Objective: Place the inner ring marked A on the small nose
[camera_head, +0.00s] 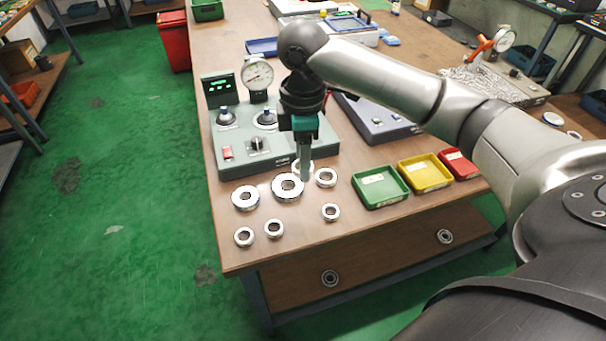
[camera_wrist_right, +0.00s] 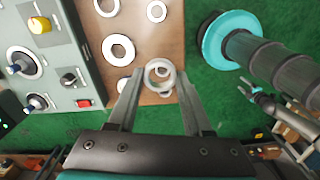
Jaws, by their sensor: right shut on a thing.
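My right gripper (camera_head: 305,178) points down over the table in front of the grey-green tester (camera_head: 235,155). It is shut on a pale ring (camera_head: 303,166), which shows between the fingertips in the right wrist view (camera_wrist_right: 159,74). The fingers partly cover this ring in the head view, and I cannot read a mark on it. Two blue-tipped noses stand on the tester: a left one (camera_head: 226,118) and a right one (camera_head: 266,118).
Several loose rings lie on the table, including a large one (camera_head: 287,187) close to the gripper. A green tray (camera_head: 380,203), a yellow tray (camera_head: 425,187) and a red tray (camera_head: 458,178) stand to the right. A dial gauge (camera_head: 258,76) rises behind the tester.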

